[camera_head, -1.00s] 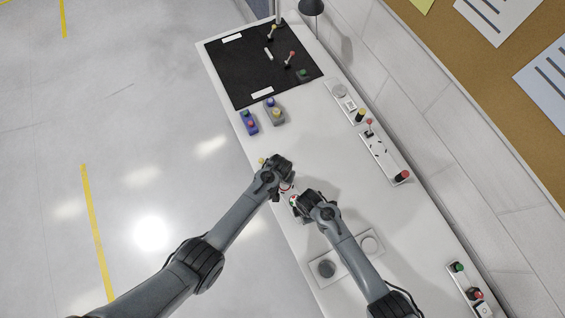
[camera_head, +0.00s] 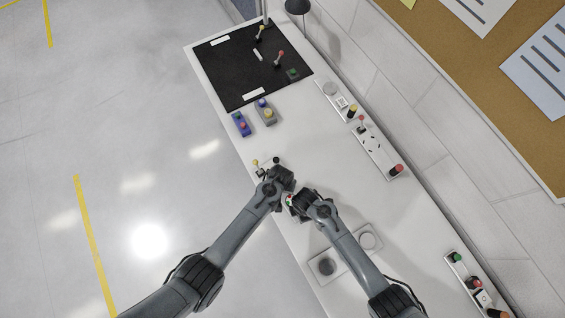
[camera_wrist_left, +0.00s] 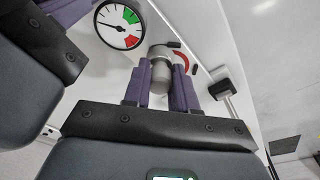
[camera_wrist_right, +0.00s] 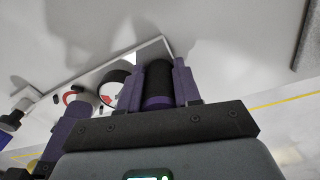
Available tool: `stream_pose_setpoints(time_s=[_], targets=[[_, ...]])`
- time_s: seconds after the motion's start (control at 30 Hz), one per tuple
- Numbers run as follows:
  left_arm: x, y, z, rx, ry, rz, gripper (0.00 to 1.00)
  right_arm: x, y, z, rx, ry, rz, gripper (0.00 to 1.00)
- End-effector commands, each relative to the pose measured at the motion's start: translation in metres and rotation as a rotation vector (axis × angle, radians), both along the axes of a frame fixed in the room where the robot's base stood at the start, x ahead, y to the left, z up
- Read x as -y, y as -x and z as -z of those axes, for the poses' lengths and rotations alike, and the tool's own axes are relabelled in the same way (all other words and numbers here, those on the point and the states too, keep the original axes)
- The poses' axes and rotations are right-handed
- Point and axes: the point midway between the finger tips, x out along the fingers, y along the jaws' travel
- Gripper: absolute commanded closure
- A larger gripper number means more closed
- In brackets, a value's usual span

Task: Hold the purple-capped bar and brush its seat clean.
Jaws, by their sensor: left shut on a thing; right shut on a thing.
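My left gripper (camera_head: 287,182) and right gripper (camera_head: 296,199) are close together over the front edge of the white bench. In the left wrist view, the purple fingers (camera_wrist_left: 160,90) are shut on a grey metallic cylinder (camera_wrist_left: 160,72) with a dark piece at its top. In the right wrist view, the fingers (camera_wrist_right: 158,88) are shut on a black cylinder (camera_wrist_right: 158,78) with a purple band, likely the purple-capped bar. The seat cannot be made out; the grippers hide much there. Which held thing brushes cannot be told.
A round gauge (camera_wrist_left: 120,24) with green and red sectors is close to the held things. A small fixture with a yellow knob (camera_head: 256,163) stands beside the left gripper. A plate with round discs (camera_head: 326,266) lies near the right forearm. Mid-bench beyond is clear.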

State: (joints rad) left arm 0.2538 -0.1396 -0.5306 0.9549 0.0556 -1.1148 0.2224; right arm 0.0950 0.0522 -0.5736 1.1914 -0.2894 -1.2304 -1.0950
Motion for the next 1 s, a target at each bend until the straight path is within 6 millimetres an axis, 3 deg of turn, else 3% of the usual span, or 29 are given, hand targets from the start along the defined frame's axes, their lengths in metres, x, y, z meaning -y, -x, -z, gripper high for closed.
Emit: stream_pose_setpoints(time_s=[0.57, 1.0], targets=[[0.000, -0.001, -0.052, 0.002, 0.001, 0.000, 0.98, 0.000, -0.001, 0.000, 0.002, -0.001, 0.002, 1.00], [0.000, -0.001, -0.058, 0.002, 0.001, 0.000, 0.98, 0.000, -0.001, 0.000, 0.002, -0.001, 0.002, 1.00]])
